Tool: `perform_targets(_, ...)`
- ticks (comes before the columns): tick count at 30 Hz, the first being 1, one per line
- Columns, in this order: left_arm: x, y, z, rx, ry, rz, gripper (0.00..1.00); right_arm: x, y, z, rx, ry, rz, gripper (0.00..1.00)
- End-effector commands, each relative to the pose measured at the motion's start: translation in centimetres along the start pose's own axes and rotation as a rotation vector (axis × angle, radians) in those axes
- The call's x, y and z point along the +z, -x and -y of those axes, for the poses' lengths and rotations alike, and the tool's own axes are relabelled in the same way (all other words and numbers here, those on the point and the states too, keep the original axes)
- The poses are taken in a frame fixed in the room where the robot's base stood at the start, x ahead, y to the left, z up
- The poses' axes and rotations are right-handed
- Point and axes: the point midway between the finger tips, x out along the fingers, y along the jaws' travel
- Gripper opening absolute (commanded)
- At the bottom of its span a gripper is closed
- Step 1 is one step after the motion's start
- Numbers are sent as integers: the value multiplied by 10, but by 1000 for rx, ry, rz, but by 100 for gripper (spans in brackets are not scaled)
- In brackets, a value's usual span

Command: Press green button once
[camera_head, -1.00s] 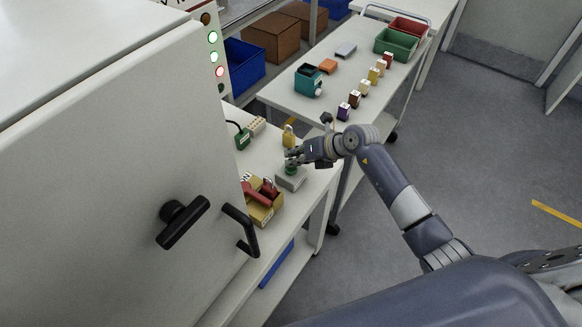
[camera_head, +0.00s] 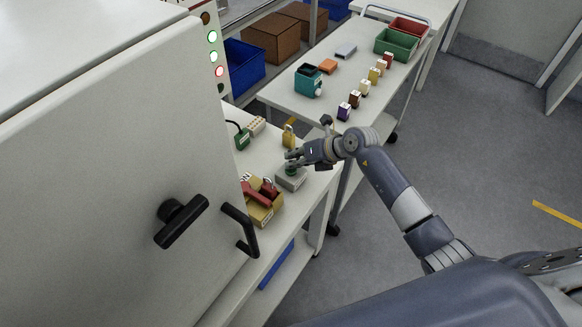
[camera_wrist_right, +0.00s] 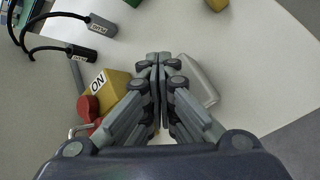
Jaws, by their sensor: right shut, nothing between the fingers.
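The green button (camera_head: 291,170) sits on top of a small grey box (camera_head: 293,182) on the white worktop. In the right wrist view the pale box (camera_wrist_right: 204,84) shows just right of the fingers, and the button is hidden. My right gripper (camera_head: 288,157) is shut and empty, with its fingertips over the button's far edge in the head view. Whether they touch the button I cannot tell. In the right wrist view the closed fingers (camera_wrist_right: 157,62) point away over the worktop. My left gripper is not in view.
A yellow box (camera_head: 263,211) with red items stands close to the grey box. A yellow padlock (camera_head: 289,136) and a green cabled plug (camera_head: 242,139) lie behind. A large white cabinet door (camera_head: 110,180) with black handles fills the left. A cart (camera_head: 350,75) holds coloured blocks and bins.

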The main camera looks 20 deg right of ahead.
Motion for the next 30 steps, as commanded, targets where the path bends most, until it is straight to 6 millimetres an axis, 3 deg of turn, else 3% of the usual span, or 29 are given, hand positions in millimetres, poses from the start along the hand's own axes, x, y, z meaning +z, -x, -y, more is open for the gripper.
perform_targets(30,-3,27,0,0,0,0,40,15,20,-15,0,0,0,0)
